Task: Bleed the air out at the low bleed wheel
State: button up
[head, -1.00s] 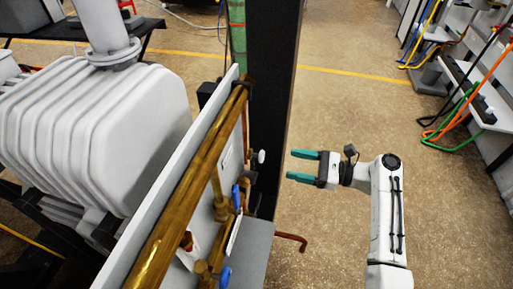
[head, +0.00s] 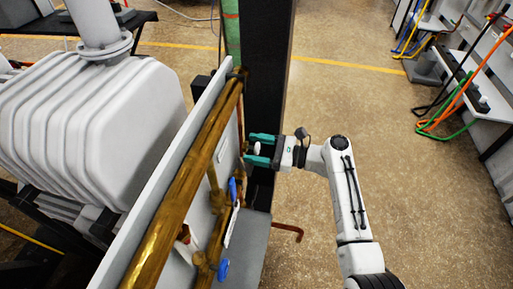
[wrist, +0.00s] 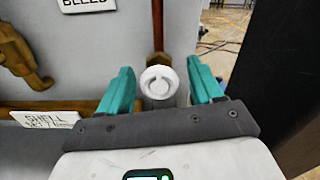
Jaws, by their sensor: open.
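The white bleed wheel (wrist: 159,87) sits on a thin copper pipe in front of the pale panel, below a sign reading BLEED (wrist: 86,3). In the head view the white wheel (head: 257,148) shows at the panel's right end. My gripper (wrist: 160,88) is open, with one teal finger on each side of the wheel. In the head view my gripper (head: 255,149) reaches left to the panel. I see gaps between the fingers and the wheel in the wrist view, and no clear contact.
A thick brass pipe (head: 190,160) runs along the panel's top. Blue handles (head: 222,270) sit lower on the panel. A dark column (head: 264,70) stands just behind my gripper. A bent copper pipe (head: 290,229) sticks out at the lower right. Floor to the right is open.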

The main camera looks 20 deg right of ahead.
jog(key=shift+c, duration=0.3)
jog(key=c, duration=1)
jog(key=shift+n, duration=0.4)
jog(key=n+b, duration=0.1)
jog(key=n, duration=0.2)
jog(key=shift+f+n, duration=0.1)
jog(key=shift+n, duration=0.3)
jog(key=n+b, duration=0.3)
jog(key=n, duration=0.2)
jog(key=n+b, duration=0.4)
jog(key=n, duration=0.2)
jog(key=shift+f, duration=0.1)
jog(key=shift+n+b, duration=1.85)
jog(key=shift+n, duration=0.25)
jog(key=shift+r, duration=0.2)
